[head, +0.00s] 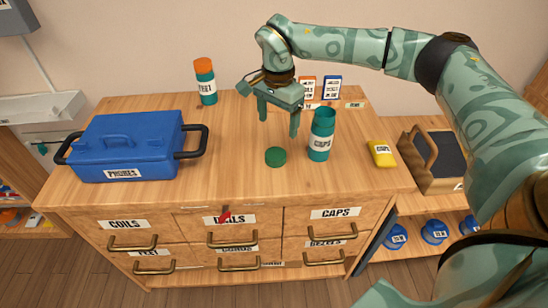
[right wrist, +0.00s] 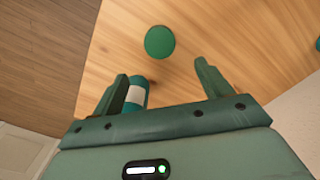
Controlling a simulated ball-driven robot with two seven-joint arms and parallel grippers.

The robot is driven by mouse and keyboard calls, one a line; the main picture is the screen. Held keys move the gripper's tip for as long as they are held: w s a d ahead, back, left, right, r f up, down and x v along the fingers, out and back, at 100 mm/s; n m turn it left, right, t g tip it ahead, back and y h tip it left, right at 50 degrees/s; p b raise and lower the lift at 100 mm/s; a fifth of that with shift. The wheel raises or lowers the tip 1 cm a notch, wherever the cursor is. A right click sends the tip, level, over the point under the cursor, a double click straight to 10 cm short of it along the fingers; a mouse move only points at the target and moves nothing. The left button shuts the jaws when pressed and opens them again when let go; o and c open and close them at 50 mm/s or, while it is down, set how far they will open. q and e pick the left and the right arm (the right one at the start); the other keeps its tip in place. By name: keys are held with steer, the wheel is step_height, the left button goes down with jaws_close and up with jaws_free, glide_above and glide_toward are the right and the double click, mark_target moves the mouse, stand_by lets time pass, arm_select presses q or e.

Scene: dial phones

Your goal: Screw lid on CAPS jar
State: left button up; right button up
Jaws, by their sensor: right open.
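The CAPS jar (head: 321,140) is a teal cylinder with a white label. It stands upright and open-topped on the cabinet top. A round green lid (head: 275,157) lies flat on the wood to the left of the jar and a little nearer the front. My right gripper (head: 278,122) is open and empty, above the cabinet top behind the lid and left of the jar. In the right wrist view the lid (right wrist: 159,42) shows beyond the open fingertips, and the jar (right wrist: 137,93) is partly hidden by the left finger. My left gripper is not in view.
A blue PHONES toolbox (head: 125,147) stands at the left. An orange-capped teal jar (head: 205,82) and small label cards (head: 331,87) stand at the back. A yellow CAPS packet (head: 382,153) lies to the right. Wood around the lid is clear. Labelled drawers (head: 230,238) are below.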

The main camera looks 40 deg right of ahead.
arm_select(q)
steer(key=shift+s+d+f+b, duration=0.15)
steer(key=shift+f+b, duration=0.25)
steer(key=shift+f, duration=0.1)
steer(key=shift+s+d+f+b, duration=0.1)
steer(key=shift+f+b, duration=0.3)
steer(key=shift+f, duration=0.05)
arm_select(e)
glide_above(276, 154)
steer(key=f, duration=0.5)
steer(key=shift+w+d+f, duration=0.15)
steer(key=shift+d+f, duration=0.1)
steer(key=f+b, duration=0.2)
steer(key=f, duration=0.1)
steer(key=f+b, duration=0.1)
steer(key=f, duration=0.1)
steer(key=shift+a+f, duration=0.25)
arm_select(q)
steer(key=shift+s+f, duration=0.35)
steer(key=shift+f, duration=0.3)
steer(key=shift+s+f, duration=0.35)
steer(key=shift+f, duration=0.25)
arm_select(e)
steer(key=shift+r, duration=0.15)
steer(key=shift+c, duration=0.3)
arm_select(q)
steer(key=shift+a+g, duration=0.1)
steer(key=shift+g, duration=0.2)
arm_select(e)
steer(key=c, duration=1)
